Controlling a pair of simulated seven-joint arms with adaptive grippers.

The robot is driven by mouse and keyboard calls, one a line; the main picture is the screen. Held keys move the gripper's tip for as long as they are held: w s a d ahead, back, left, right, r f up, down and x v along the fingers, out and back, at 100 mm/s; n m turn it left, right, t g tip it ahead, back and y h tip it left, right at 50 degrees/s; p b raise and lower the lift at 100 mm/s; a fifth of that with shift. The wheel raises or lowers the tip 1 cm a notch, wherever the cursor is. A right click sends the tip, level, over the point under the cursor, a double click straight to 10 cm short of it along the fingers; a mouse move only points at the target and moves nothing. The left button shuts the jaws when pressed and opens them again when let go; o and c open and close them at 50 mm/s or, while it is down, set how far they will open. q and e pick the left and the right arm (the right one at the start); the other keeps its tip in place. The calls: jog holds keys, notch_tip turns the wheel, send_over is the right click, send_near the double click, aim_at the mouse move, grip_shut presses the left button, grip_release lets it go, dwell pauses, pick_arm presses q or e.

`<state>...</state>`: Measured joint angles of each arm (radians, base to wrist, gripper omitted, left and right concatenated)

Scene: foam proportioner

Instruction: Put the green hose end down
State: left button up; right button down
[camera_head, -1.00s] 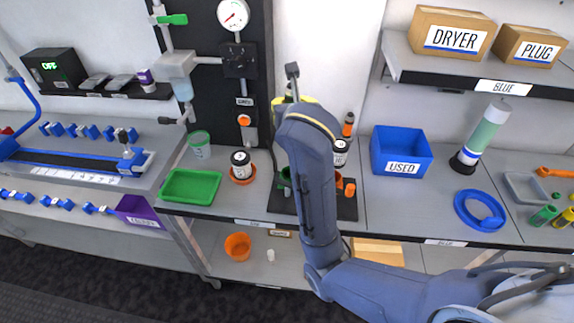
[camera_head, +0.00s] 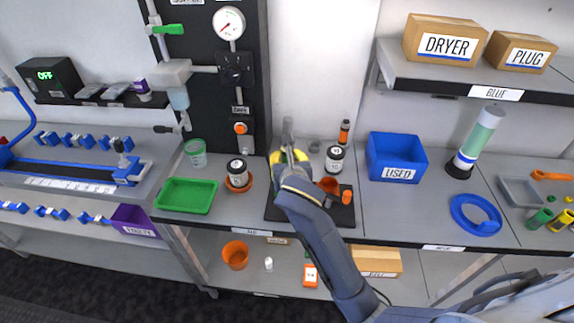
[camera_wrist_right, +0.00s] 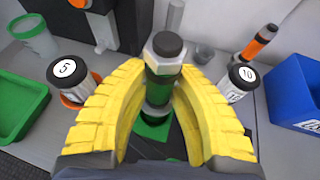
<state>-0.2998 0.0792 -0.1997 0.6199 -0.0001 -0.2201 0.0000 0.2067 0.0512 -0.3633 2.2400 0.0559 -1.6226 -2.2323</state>
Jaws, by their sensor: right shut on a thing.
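My right gripper (camera_head: 287,160) has yellow fingers and is shut on the green hose end (camera_wrist_right: 160,85), a green piece with a grey nut and dark cap. Its grey top (camera_head: 288,132) shows above the fingers in the head view. In the right wrist view the fingers (camera_wrist_right: 160,82) sit on both sides of it, and it stands roughly upright. A green holder (camera_wrist_right: 170,143) is just below it, over the black mat (camera_head: 342,214). I cannot tell whether the hose end touches the holder. My left gripper is not in view.
Black-capped jars stand left (camera_head: 237,173) and right (camera_head: 334,159) of the gripper. A green tray (camera_head: 186,195) lies left, a blue bin (camera_head: 396,157) right. The black panel with a gauge (camera_head: 229,23) stands behind.

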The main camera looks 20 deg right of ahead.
jog(key=shift+f, duration=1.35)
jog(key=shift+f, duration=0.2)
jog(key=c, duration=1.2)
grip_release()
jog(key=shift+s+r, duration=0.2)
jog(key=shift+r, duration=0.1)
jog(key=v, duration=1.1)
jog(key=shift+s+r, duration=0.15)
jog(key=shift+s, duration=0.1)
